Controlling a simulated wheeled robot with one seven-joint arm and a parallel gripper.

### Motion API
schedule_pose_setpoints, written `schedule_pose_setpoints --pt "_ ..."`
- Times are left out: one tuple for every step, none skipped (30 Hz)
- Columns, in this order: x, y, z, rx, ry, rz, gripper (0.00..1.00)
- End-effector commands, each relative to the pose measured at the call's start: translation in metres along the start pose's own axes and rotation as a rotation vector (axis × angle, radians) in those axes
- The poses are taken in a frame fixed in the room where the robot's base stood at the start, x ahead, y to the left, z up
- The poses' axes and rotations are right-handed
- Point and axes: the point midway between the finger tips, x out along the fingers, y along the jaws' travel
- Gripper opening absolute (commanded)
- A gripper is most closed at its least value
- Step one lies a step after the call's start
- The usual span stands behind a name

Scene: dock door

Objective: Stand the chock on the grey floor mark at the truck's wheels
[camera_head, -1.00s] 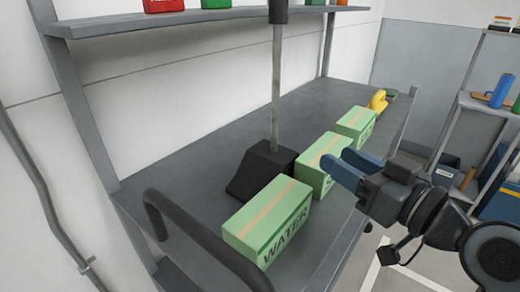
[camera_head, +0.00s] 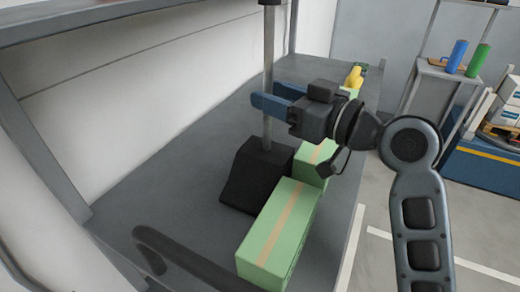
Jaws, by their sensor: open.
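The chock (camera_head: 258,180) is a black wedge with a tall grey pole rising from it. The grey floor mark and the truck's wheels are not in view.
Green boxes (camera_head: 280,235) stand right of the chock along the deck, with a yellow item (camera_head: 354,76) at the far end. A dark handle rail (camera_head: 190,265) is at the near end, and a shelf (camera_head: 120,12) hangs above. Pale floor is open on the right.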

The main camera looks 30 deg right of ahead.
Motion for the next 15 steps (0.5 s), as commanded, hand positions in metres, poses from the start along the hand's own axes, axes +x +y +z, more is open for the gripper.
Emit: schedule_pose_setpoints --pt "0.008 0.001 -0.006 0.0 0.0 -0.001 0.46" --pt "0.013 0.002 -0.007 0.001 -0.001 -0.002 0.46" --pt "0.019 0.002 -0.008 0.0 0.0 -0.002 0.46" --pt "0.023 0.002 -0.007 0.0 0.0 -0.002 0.46" --pt "0.027 0.002 -0.006 0.001 -0.001 -0.002 0.46" --pt "0.031 0.002 -0.005 0.001 -0.001 -0.002 0.46" --pt "0.034 0.002 -0.005 0.001 0.0 -0.002 0.46" --pt "0.036 0.002 -0.005 0.001 0.0 -0.002 0.46" --pt "0.038 0.002 -0.004 0.001 0.0 -0.002 0.46" --pt "0.038 0.002 -0.004 0.001 0.0 -0.002 0.46" --pt "0.039 0.002 -0.004 0.001 0.0 -0.002 0.46" --pt "0.039 0.002 -0.004 0.001 0.0 -0.001 0.46" --pt "0.039 0.002 -0.004 0.001 0.0 -0.001 0.46" --pt "0.039 0.002 -0.003 0.001 0.0 -0.001 0.46" --pt "0.039 0.002 -0.003 0.001 0.0 -0.001 0.46"
